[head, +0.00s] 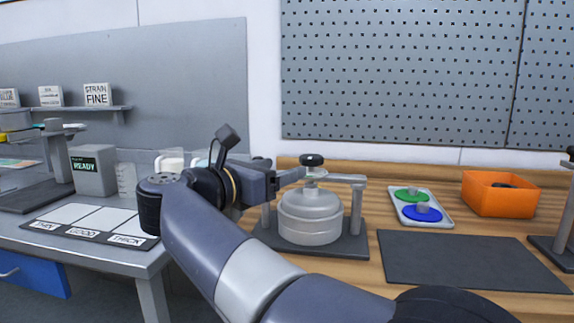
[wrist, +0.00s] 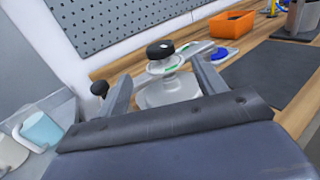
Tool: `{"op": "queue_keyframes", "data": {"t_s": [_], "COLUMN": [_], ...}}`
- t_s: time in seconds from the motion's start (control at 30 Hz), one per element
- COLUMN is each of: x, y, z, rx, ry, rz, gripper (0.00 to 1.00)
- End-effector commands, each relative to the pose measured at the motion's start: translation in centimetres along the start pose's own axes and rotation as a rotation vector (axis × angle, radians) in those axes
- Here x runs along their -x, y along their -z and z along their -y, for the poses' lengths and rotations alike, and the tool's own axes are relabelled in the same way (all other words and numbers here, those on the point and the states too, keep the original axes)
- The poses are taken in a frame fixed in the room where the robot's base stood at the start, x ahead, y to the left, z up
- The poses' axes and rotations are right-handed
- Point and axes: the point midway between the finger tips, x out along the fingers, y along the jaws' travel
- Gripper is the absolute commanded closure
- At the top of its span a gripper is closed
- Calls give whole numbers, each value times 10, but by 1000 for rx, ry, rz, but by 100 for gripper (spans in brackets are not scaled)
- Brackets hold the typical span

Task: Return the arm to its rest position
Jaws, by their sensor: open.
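My arm reaches up from the bottom of the head view and bends toward the wooden bench. My gripper (head: 283,178) is beside the metal drum (head: 311,216), left of its black-knobbed top (head: 312,160), and overlaps part of the drum's stand in the picture. In the wrist view my gripper (wrist: 160,84) has its two fingers spread apart. The black knob (wrist: 160,49) and the drum (wrist: 170,90) show between and beyond them. Nothing is held. Whether a finger touches the stand cannot be told.
A tray (head: 447,222) with green and blue discs, an orange bin (head: 500,193) and a dark mat (head: 470,260) lie right of the drum. On the grey left table are a labelled card (head: 90,222), a READY box (head: 92,170) and beakers. A pegboard (head: 400,70) stands behind.

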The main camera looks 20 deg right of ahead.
Motion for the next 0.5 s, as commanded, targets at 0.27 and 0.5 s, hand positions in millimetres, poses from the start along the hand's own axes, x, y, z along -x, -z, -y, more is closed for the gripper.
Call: {"op": "queue_keyframes", "data": {"t_s": [0.27,0.5], "x": [2,-4], "y": [0,1], "z": [0,0], "rx": [0,0], "ry": [0,1], "rz": [0,-1], "gripper": [34,34]}}
